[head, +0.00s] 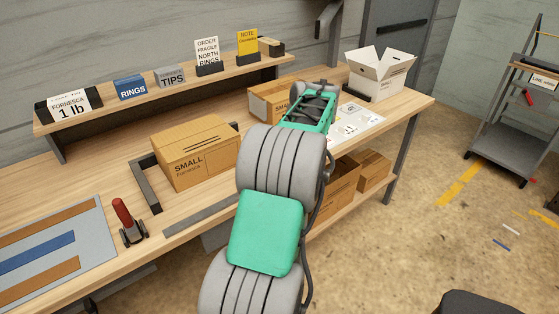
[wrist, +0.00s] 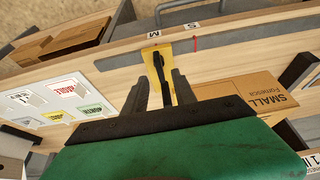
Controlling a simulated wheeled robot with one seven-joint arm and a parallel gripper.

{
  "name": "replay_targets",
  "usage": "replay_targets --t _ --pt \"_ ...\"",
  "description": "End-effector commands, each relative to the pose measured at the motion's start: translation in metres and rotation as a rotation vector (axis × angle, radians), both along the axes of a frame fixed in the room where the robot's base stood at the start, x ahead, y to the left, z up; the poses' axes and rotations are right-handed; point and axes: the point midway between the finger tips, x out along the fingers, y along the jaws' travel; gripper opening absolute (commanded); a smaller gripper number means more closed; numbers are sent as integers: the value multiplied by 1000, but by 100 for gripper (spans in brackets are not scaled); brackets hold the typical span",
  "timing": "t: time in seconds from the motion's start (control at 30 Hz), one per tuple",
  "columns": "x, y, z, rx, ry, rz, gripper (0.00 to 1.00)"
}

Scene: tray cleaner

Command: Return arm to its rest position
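My arm reaches out over the workbench (head: 90,195), its links filling the middle of the head view. My gripper (head: 320,97) is at the far end, above the bench between a closed cardboard box and white sheets; its fingers are hard to make out there. In the wrist view my gripper (wrist: 160,80) has two dark fingers that stand apart. A yellow thing with a dark strip (wrist: 156,58) shows between and beyond the fingertips. It appears to lie on the bench, clear of the fingers, but I cannot tell what it is.
A SMALL box (head: 195,152) stands on the bench left of my arm. An open white box (head: 380,75) stands at the back right. A red-handled tool (head: 124,215) is at the front left. A shelf (head: 190,92) holds signs.

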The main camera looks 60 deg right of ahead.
Motion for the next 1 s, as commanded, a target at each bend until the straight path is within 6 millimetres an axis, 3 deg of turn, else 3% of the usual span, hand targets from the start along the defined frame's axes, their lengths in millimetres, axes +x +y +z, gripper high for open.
replay_targets --t 0.2,0.6,0.7,0.73,0.87,1.0 --pt "-10 5 24 2 0 -1 33" --pt "-10 5 25 2 0 -1 33" --pt "-11 1 25 30 -20 -115 33" --pt "-18 -2 16 58 -22 -209 33" --pt "-42 29 -45 208 24 -416 33" --pt "-72 82 -87 325 95 -612 33"
